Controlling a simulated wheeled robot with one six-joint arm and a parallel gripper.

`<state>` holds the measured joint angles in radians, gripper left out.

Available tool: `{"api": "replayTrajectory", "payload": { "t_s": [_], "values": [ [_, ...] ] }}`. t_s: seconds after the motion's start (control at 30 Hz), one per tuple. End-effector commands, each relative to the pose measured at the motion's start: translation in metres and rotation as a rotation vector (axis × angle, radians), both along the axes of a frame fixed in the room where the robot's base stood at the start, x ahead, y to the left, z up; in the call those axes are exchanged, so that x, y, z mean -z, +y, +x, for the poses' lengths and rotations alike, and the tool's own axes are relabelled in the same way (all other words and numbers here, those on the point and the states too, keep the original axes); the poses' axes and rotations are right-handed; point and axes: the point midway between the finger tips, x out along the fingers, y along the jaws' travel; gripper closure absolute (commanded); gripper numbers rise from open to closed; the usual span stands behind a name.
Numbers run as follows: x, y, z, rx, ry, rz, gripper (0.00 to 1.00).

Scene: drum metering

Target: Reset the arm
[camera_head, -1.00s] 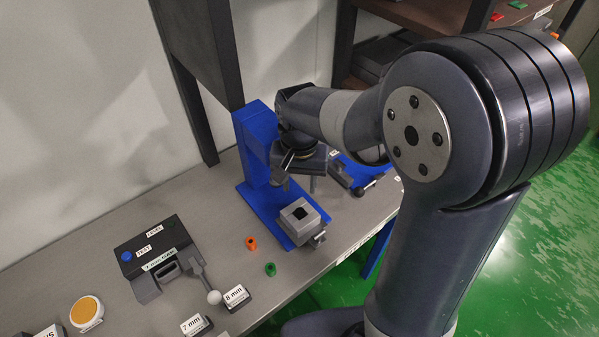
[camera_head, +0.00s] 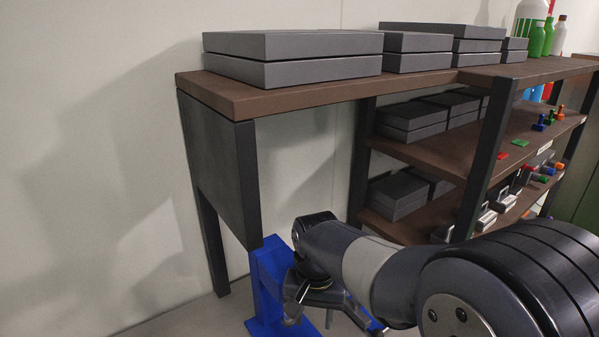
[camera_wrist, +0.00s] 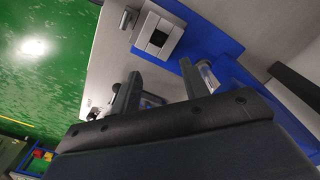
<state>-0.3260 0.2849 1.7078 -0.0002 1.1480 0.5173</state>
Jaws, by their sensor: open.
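My gripper shows in the wrist view (camera_wrist: 160,88) with its two fingers apart and nothing between them. In the head view my gripper (camera_head: 312,300) hangs low in front of the blue stand (camera_head: 268,275), partly hidden by my own arm. In the wrist view a grey block with a square dark opening (camera_wrist: 157,38) lies beyond the fingertips on the blue base (camera_wrist: 215,40). The gripper is apart from this block. A shiny cylinder (camera_wrist: 207,76) is near the right finger; whether they touch I cannot tell.
A dark wooden shelf (camera_head: 290,92) with grey boxes (camera_head: 300,58) stands over the back of the bench. Its dark side panel (camera_head: 218,165) is close left of the blue stand. Lower shelves at right hold more boxes and small coloured parts. Green floor (camera_wrist: 50,75) lies beyond the bench edge.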

Motion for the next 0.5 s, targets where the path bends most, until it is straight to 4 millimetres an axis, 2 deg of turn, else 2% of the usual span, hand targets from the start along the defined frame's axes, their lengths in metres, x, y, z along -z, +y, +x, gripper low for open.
{"api": "replayTrajectory", "payload": {
  "t_s": [0.5],
  "values": [
    [0.089,0.0,-0.001,0.0,0.006,-0.002,0.57]
  ]
}}
